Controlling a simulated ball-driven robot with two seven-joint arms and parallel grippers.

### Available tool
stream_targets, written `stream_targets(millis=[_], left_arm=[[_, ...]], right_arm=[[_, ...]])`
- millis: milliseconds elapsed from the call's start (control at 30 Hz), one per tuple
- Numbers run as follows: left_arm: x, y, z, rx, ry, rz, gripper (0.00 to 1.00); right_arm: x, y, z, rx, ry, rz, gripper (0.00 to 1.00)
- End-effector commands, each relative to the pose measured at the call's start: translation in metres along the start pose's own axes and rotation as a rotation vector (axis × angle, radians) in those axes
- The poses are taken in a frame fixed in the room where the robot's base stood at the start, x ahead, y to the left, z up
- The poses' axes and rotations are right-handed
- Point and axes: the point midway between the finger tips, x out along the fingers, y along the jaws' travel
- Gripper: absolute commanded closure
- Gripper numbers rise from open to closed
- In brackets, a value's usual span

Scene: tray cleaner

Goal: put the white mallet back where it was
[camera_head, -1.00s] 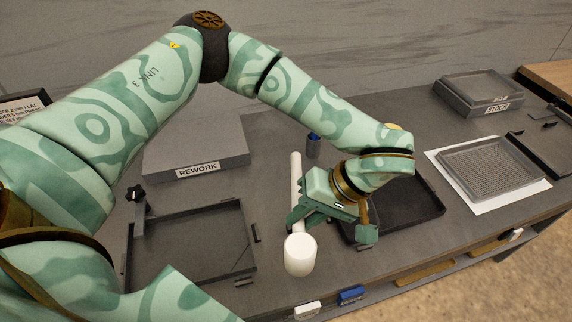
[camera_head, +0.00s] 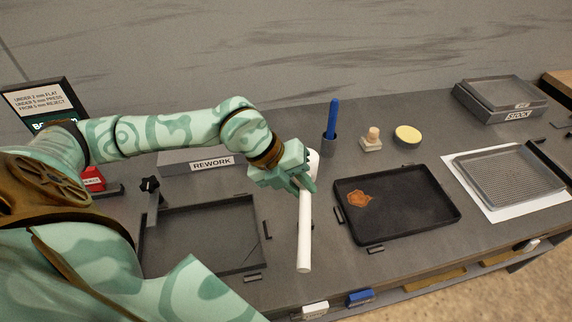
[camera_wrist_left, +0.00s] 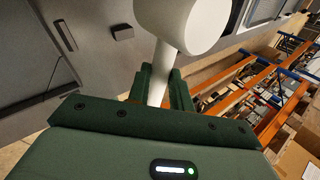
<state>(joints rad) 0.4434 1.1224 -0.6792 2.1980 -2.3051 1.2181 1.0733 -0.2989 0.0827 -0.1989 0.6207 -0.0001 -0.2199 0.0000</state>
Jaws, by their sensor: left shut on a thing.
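The white mallet (camera_head: 304,235) is in my left gripper (camera_head: 305,182), over the grey bench between the two dark trays. In the head view its handle points toward the bench's front edge, and its head is partly hidden behind the gripper at the far end. In the left wrist view the mallet's head (camera_wrist_left: 185,22) is large at the top, and the handle runs down between the fingers (camera_wrist_left: 162,88). The gripper is shut on the handle. I cannot tell whether the mallet touches the bench. My right gripper is not in view.
A dark tray (camera_head: 425,215) with an orange-brown patch (camera_head: 359,200) lies right of the mallet. A frame-like tray (camera_head: 205,240) lies left. Behind are a grey REWORK block (camera_head: 180,163), a blue-handled tool (camera_head: 332,120) in a cup, a stamp-like object (camera_head: 372,139) and a yellow-topped round piece (camera_head: 408,134).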

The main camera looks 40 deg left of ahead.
Motion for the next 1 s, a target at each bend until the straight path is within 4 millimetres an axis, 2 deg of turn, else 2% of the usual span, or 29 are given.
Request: stream_targets(millis=[133, 267, 333, 600, 800, 1000], left_arm=[[-0.010, 0.010, 0.013, -0.164, -0.112, 0.001, 1.00], [-0.012, 0.016, 0.026, -0.230, -0.154, 0.002, 1.00], [-0.009, 0.021, 0.038, -0.241, -0.160, 0.003, 1.00], [0.017, 0.047, 0.112, -0.245, -0.159, 0.002, 1.00], [0.049, 0.072, 0.141, -0.242, -0.155, 0.002, 1.00], [0.058, 0.080, 0.152, -0.238, -0.155, 0.002, 1.00]], right_arm=[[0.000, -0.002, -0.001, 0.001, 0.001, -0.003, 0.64], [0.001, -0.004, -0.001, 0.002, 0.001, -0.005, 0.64], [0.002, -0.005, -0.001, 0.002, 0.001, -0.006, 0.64], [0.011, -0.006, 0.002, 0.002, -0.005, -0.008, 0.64], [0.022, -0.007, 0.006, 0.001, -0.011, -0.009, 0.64], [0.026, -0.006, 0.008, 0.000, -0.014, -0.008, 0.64]])
